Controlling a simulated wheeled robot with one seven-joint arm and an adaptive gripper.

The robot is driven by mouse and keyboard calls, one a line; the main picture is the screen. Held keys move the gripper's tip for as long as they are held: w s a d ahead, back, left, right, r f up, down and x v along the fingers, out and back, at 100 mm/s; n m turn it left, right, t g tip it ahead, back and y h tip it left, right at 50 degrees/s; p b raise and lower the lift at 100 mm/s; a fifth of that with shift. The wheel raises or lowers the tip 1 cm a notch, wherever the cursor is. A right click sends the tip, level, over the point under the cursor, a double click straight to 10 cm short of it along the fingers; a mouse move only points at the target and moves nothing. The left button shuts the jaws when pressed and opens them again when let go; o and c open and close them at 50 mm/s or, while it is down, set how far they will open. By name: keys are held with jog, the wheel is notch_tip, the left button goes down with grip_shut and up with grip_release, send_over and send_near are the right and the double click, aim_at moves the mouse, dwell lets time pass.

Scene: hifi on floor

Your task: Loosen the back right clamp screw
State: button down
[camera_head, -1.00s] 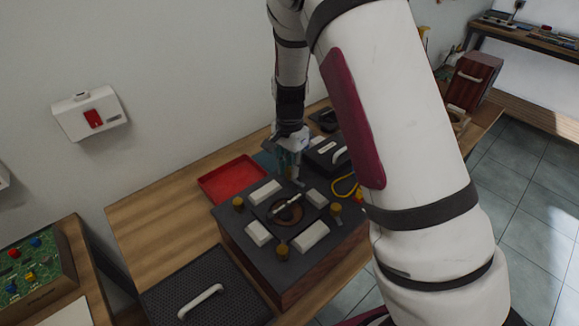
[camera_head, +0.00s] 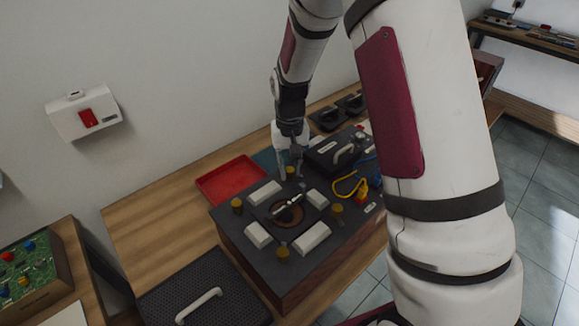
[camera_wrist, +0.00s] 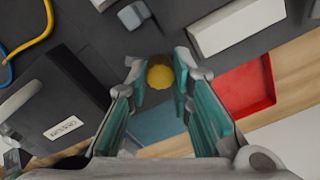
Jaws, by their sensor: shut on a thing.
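A dark box with wooden sides (camera_head: 262,262) stands on the bench in the head view. Brass clamp screws sit on its top: one at the left (camera_head: 237,205), one at the front (camera_head: 282,253), one at the right (camera_head: 336,210) and one at the back (camera_head: 291,171). My gripper (camera_head: 291,174) points down at the back screw and is shut on it. In the wrist view my gripper's fingertips (camera_wrist: 160,70) stand on either side of this screw, whose round yellow top (camera_wrist: 160,77) shows between them.
White blocks (camera_head: 264,193) surround a round opening with a metal bar (camera_head: 289,200). A red tray (camera_head: 230,180) lies behind left. A black case with a handle (camera_head: 333,150) and yellow and blue cables (camera_head: 346,187) are close right. A perforated black panel (camera_head: 225,278) lies in front.

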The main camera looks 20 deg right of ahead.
aim_at(289, 169)
jog(key=shift+n, duration=1.4)
jog(key=c, duration=1.4)
grip_release()
jog(key=shift+r, duration=0.1)
notch_tip(289, 169, up, 12)
jog(key=shift+f, duration=0.1)
